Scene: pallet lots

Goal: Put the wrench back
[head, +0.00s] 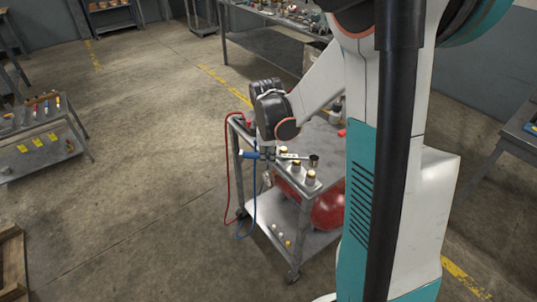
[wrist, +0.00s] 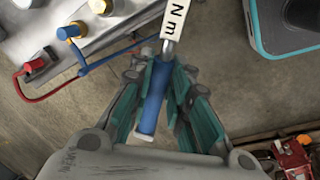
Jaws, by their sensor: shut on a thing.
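The wrench is a torque wrench with a blue handle (wrist: 154,105), a white scale band marked "N m" (wrist: 176,18) and a dark head (head: 314,160). My gripper (head: 265,153) is shut on the blue handle; it also shows in the wrist view (wrist: 162,70), with teal pads on both sides of the handle. In the head view the wrench lies roughly level, its head to the right, at the front left edge of the grey cart (head: 300,211). Its gap to the cart top cannot be told. The wrist view cuts off the wrench's head.
Several capped fittings (head: 310,178) stand along the cart's front edge. A red hose (head: 227,165) and a blue hose (head: 254,205) hang at its left. A red tank (head: 328,208) sits below. A low tool table (head: 40,125) stands left, a bench (head: 265,17) behind. Floor between is clear.

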